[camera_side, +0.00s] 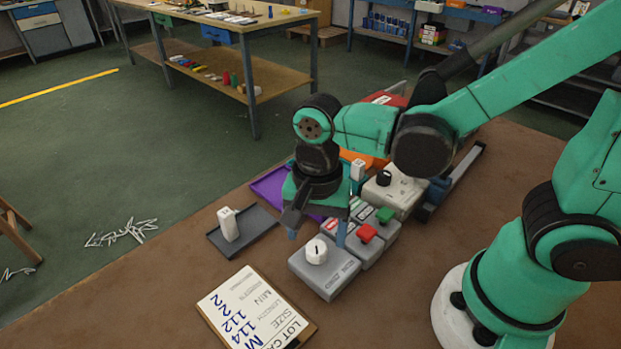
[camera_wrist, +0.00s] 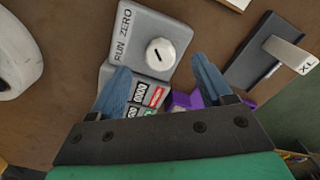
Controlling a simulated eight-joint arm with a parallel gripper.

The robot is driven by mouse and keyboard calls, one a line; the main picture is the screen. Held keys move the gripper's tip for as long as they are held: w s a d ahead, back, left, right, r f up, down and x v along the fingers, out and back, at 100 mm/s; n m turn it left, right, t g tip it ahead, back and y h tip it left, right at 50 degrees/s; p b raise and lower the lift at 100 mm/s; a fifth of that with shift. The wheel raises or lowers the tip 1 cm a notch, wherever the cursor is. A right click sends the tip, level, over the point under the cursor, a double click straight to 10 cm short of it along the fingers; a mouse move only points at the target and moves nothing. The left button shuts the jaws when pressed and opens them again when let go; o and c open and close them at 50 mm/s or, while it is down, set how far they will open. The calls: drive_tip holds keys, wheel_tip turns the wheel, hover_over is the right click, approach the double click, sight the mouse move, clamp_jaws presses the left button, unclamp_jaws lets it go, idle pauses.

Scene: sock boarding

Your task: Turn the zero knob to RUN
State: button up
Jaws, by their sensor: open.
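The zero knob (camera_side: 317,252) is a round white knob on top of a grey box (camera_side: 325,275) at the front of a row of control boxes. In the wrist view the knob (camera_wrist: 162,53) carries a short dark mark, and the words RUN and ZERO stand along the left edge of its box (camera_wrist: 140,22). I cannot tell for sure which word the mark points at. My gripper (camera_side: 317,233) is just above the knob, with its blue fingers apart. In the wrist view my gripper (camera_wrist: 160,68) is open and empty, with the knob showing between and beyond the fingertips.
A red button (camera_side: 367,233) and a green button (camera_side: 385,214) sit close behind the knob's box. A grey box with a black knob (camera_side: 384,177) is farther back. A dark tray (camera_side: 262,222) holding a white block (camera_side: 228,224) lies left; a lot card (camera_side: 250,310) lies in front.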

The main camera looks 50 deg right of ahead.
sight(317, 249)
drive_tip(key=shift+f, duration=1.75)
clamp_jaws()
